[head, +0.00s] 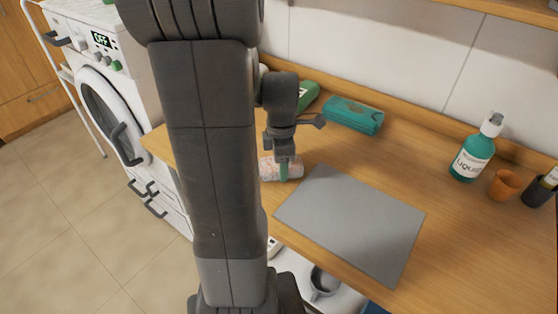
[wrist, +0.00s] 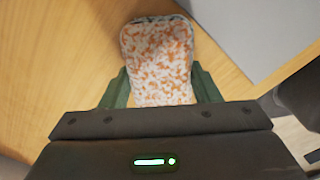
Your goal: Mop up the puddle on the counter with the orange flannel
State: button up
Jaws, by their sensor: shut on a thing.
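The orange flannel (head: 268,170) is a pale, orange-speckled soft pad with rounded ends. It is at the left part of the wooden counter (head: 400,150), beside the grey board. My gripper (head: 283,163) points down and is shut on it. In the wrist view the flannel (wrist: 157,55) sits between the two green fingers, its far end sticking out beyond them over the wood. I cannot tell whether it touches the counter. I cannot make out a puddle in either view; my arm hides part of the counter.
A grey board (head: 350,225) lies right of the flannel. A teal packet (head: 353,115) and a green item (head: 307,95) are behind. A soap bottle (head: 473,158), an orange cup (head: 505,184) and a dark cup (head: 538,191) stand at right. A washing machine (head: 110,105) is at left.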

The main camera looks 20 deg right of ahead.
notch_tip(320, 180, up, 8)
jog(key=p, duration=0.5)
jog(key=shift+f+p, duration=0.2)
jog(key=shift+p, duration=0.15)
jog(key=shift+f, duration=0.1)
